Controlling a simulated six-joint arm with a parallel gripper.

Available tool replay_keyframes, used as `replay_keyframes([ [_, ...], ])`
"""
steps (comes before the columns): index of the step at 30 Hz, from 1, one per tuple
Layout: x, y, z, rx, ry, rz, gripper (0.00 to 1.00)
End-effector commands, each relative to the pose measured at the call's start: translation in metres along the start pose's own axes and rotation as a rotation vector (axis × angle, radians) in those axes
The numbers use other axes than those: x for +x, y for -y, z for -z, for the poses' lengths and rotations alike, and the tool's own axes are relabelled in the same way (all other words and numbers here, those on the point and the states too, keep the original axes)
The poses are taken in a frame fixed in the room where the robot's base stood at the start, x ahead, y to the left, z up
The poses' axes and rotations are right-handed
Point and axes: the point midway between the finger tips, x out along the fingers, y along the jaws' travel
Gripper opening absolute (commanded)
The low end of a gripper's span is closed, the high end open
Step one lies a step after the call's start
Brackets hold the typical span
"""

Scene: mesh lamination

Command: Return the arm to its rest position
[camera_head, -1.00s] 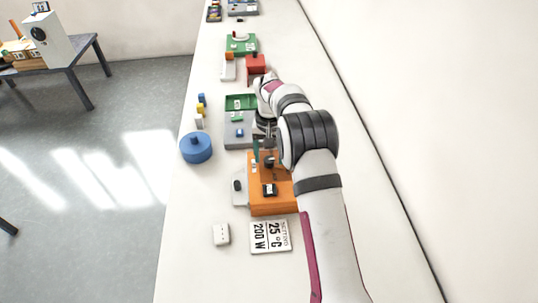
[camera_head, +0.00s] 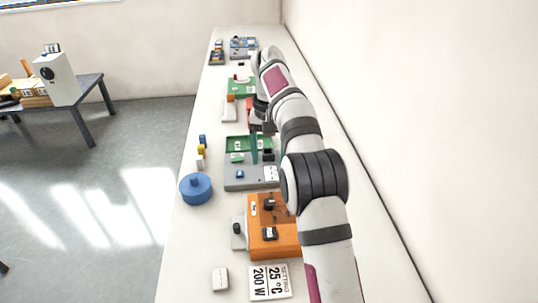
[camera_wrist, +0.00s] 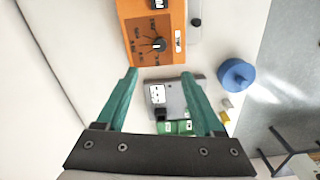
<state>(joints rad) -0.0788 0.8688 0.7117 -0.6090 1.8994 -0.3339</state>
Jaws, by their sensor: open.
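My gripper (camera_wrist: 158,85) is open in the wrist view, its two teal fingers apart with nothing between them gripped. In the head view it hangs above the grey and green station (camera_head: 250,179), and its teal finger shows there while my arm hides part of it. The grey station also shows in the wrist view (camera_wrist: 178,102), seen below and between the fingers. The orange box (camera_head: 284,238) with a black knob stands nearer the camera; in the wrist view the orange box (camera_wrist: 168,58) lies beyond the fingertips.
A blue round container (camera_head: 196,188) stands at the bench's left edge. A white sign (camera_head: 284,283) reads 25 °C and 200 W, beside a small white block (camera_head: 220,278). Further stations line the far bench (camera_head: 228,60). A wall bounds the right side.

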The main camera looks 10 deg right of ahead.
Motion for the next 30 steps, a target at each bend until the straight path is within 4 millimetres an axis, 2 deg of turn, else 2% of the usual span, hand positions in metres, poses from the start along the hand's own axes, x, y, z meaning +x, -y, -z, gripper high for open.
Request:
replay_keyframes([
  [9,-0.001,-0.001,-0.001,0.001,0.000,0.000,0.69],
  [11,-0.010,-0.004,-0.009,0.005,0.000,0.004,0.69],
  [13,-0.029,-0.012,-0.033,0.022,0.005,0.014,0.69],
  [14,-0.039,-0.017,-0.050,0.034,0.009,0.022,0.69],
  [15,-0.051,-0.024,-0.077,0.051,0.014,0.033,0.69],
  [17,-0.063,-0.037,-0.124,0.082,0.023,0.050,0.69],
  [18,-0.065,-0.045,-0.158,0.105,0.030,0.063,0.69],
  [20,-0.062,-0.056,-0.211,0.141,0.037,0.083,0.69],
  [21,-0.055,-0.062,-0.245,0.166,0.043,0.095,0.69],
  [24,-0.028,-0.075,-0.317,0.222,0.054,0.120,0.69],
  [27,-0.003,-0.082,-0.363,0.262,0.062,0.136,0.69],
  [30,0.013,-0.085,-0.385,0.283,0.068,0.143,0.69],
])
